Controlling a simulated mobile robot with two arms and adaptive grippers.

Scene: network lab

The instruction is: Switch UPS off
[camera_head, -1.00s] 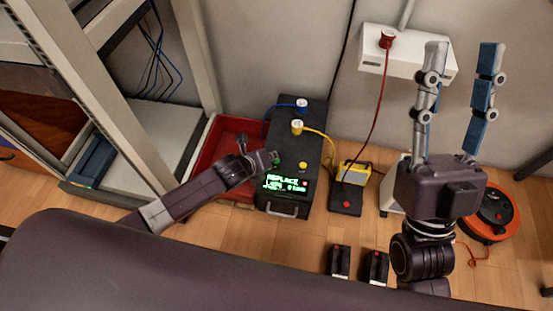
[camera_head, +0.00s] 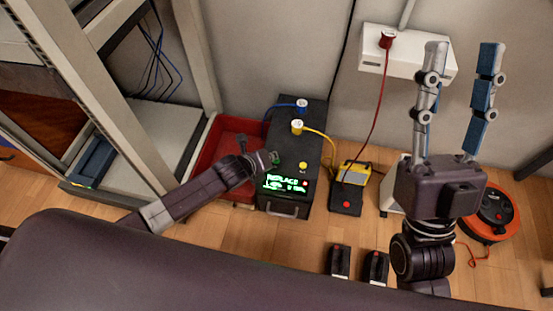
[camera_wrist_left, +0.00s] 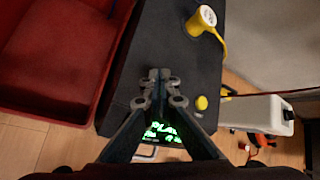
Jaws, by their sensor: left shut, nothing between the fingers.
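The UPS (camera_head: 313,125) is a black box on the floor with a lit green display (camera_head: 286,184) whose top line seems to read REPLACE. A yellow button (camera_head: 303,166) sits above the display. In the left wrist view the shut fingertips (camera_wrist_left: 159,74) lie over the black UPS top (camera_wrist_left: 165,45) and partly hide the display (camera_wrist_left: 165,133). The yellow button also shows there (camera_wrist_left: 202,103). My right gripper (camera_head: 464,55) is open, empty and raised on the right.
Yellow (camera_head: 297,127) and blue (camera_head: 301,105) plugs stand on the UPS. A red tray (camera_head: 203,190) is at its left, beside the rack. A black-yellow battery (camera_head: 347,198), two small black blocks (camera_head: 340,262) and an orange cable reel (camera_head: 492,213) stand to the right.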

